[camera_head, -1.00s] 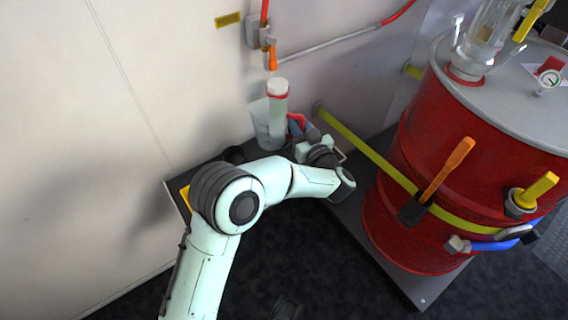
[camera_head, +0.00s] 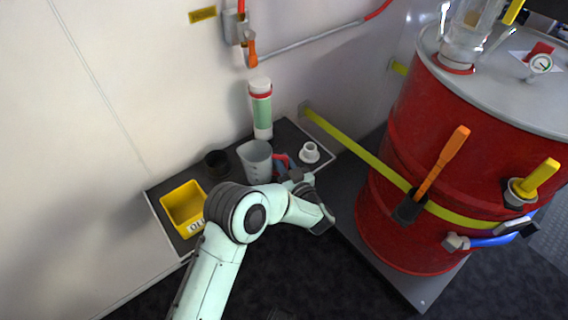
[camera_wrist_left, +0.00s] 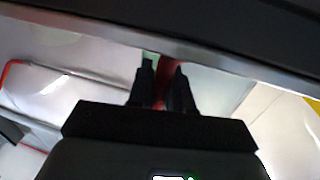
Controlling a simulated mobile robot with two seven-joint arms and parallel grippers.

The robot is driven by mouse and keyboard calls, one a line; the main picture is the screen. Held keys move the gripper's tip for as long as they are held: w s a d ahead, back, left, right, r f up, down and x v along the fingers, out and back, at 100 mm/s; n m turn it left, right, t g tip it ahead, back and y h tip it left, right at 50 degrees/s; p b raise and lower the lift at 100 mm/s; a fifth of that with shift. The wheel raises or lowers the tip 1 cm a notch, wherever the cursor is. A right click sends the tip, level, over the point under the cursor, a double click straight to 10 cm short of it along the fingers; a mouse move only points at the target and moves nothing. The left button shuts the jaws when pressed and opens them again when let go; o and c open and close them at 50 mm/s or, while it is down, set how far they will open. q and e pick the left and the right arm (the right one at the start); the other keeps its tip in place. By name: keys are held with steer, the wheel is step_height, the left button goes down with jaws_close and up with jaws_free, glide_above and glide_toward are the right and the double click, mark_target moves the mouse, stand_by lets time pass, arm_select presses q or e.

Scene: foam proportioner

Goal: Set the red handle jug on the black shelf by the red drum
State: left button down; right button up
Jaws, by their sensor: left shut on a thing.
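The translucent grey jug (camera_head: 255,158) looks upright over the black shelf (camera_head: 318,157), left of the red drum (camera_head: 408,228). I cannot tell whether its base touches the shelf. Its red handle (camera_head: 282,160) is on its right side. My left gripper (camera_head: 286,168) is shut on this handle, its fingers partly hidden behind my wrist. In the left wrist view, the red handle (camera_wrist_left: 166,72) shows between the two dark fingers (camera_wrist_left: 162,88).
On the shelf are a yellow bin (camera_head: 182,205), a dark cup (camera_head: 216,162), a green-and-white bottle (camera_head: 261,110) and a white fitting (camera_head: 309,153). A yellow strap (camera_head: 350,145) runs from the wall to the drum. Bare shelf shows at the right front.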

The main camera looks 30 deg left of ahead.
arm_select(q)
steer(key=c, duration=1)
jaws_free()
steer(key=shift+f, duration=0.1)
steer(key=shift+c, duration=0.2)
steer(key=shift+r, duration=0.25)
steer(key=p+v, duration=0.2)
steer(key=v, duration=1)
arm_select(e)
steer(key=w+r+t, duration=0.1)
steer(key=w+r, duration=0.2)
steer(key=w, duration=0.2)
steer(key=shift+a+r+t, duration=0.35)
steer(key=shift+t, duration=0.05)
arm_select(q)
steer(key=shift+f+p, duration=0.1)
steer(key=shift+p, duration=0.2)
